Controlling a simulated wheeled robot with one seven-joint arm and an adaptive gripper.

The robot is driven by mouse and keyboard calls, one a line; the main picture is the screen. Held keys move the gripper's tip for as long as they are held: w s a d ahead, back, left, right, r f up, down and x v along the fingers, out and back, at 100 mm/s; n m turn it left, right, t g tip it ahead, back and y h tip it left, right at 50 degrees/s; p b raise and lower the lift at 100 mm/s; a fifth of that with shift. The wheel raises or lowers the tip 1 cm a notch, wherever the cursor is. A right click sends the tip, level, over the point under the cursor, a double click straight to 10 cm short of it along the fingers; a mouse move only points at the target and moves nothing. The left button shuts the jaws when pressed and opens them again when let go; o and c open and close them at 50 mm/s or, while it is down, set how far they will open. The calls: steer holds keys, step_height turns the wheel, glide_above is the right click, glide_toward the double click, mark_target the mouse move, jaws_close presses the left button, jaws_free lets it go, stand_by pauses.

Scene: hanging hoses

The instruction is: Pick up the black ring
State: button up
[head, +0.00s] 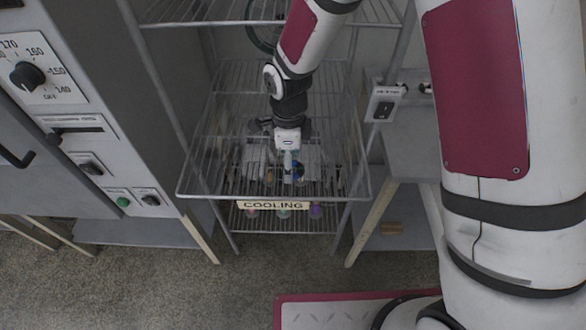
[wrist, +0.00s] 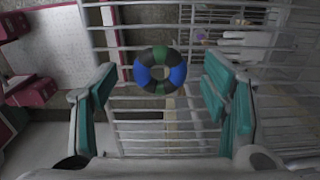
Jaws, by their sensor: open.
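A ring (wrist: 145,76) with black, blue and green segments shows in the wrist view, on or above the wire rack. It is the only ring I can make out there. My gripper (wrist: 160,88) is open, with one teal-padded finger to the left of the ring and one to the right. Neither finger touches it in the picture. In the head view my gripper (head: 287,163) points down over the front part of the rack shelf. A small dark and blue shape (head: 299,171) beside the fingers may be the ring, mostly hidden.
The wire rack (head: 215,150) has a "COOLING" sign (head: 273,205) on its front edge. Several small coloured items (head: 316,211) sit on the shelf below. Rack posts stand close on both sides. A grey control cabinet (head: 100,70) is at left, an outlet box (head: 383,104) at right.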

steer(key=shift+f, duration=0.85)
steer(key=c, duration=1.1)
steer(key=shift+r, duration=0.1)
